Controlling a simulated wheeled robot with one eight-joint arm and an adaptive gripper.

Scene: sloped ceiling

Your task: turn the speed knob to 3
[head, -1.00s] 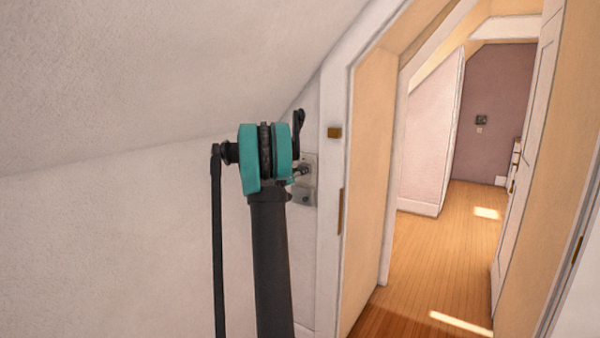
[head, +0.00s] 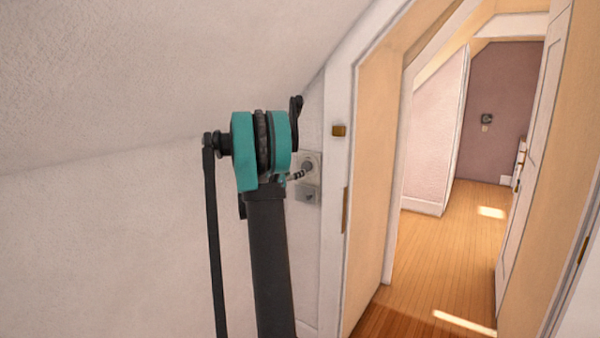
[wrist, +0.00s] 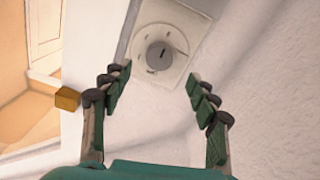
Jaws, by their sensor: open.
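The speed knob (wrist: 160,55) is a round grey dial with a dark pointer line, on a pale square wall plate (wrist: 178,75) with small marks around it. The marks are too small to read. In the wrist view my gripper (wrist: 156,82) is open, its two green-padded fingers apart below the plate on either side of the knob, with nothing between them. In the head view the knob (head: 308,166) shows on the wall plate beside the door frame, just right of my arm. The fingers are mostly hidden there behind my arm.
The white door frame (head: 337,150) with a brass piece (head: 339,130) stands close on the right. The sloped ceiling (head: 180,70) comes down above. The doorway floor (head: 440,250) is clear.

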